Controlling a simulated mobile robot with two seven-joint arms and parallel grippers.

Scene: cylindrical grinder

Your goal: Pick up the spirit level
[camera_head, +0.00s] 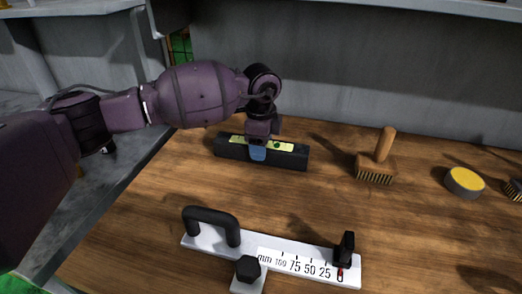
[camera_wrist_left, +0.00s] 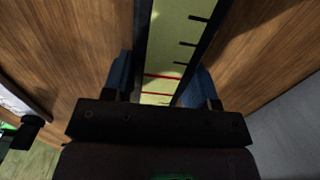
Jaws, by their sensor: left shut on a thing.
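The spirit level (camera_head: 290,154) is a long dark bar with a yellow-green strip on top. It lies at the back left of the wooden bench in the head view. My left gripper (camera_head: 258,153) comes down over its middle, with a blue finger against its front side. In the left wrist view the level (camera_wrist_left: 170,70) runs between the two blue fingers of my left gripper (camera_wrist_left: 160,85), its yellow strip marked with red and black lines. The gripper is shut on it. I cannot tell whether the level is clear of the bench. My right gripper is not in view.
A white measuring scale (camera_head: 290,262) with black handle lies at the front. A wooden-handled brush (camera_head: 376,170) and a round yellow-topped tin (camera_head: 464,182) stand to the right. A grey wall (camera_head: 350,75) rises behind the bench (camera_head: 200,185). Bare wood lies between the level and the scale.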

